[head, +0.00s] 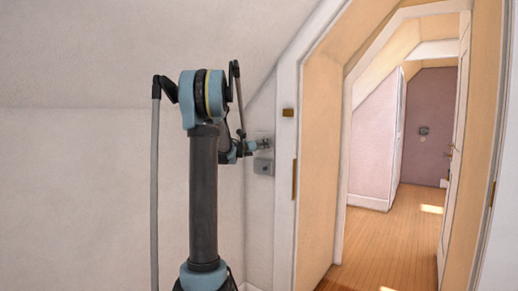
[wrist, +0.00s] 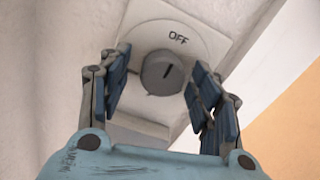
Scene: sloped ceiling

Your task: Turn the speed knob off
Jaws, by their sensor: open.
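The speed knob (wrist: 160,74) is a round grey knob on a pale disc with the word OFF printed above and right of it. A short dark mark on its face slants up and slightly right, roughly toward OFF; exact alignment is hard to tell. The disc sits on a white wall plate (wrist: 221,26). My gripper (wrist: 158,88) is open, with one blue-padded finger on each side of the knob. I cannot tell whether either finger touches it. In the head view my gripper (head: 258,145) is at the wall beside the door frame, where it partly covers the upper plate.
A second grey wall plate (head: 264,167) sits just below my gripper. The white door frame (head: 288,150) with brass hinges stands close on the right. Beyond it, a hallway with a clear wooden floor (head: 385,240) opens. The sloped ceiling (head: 130,50) hangs over the arm.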

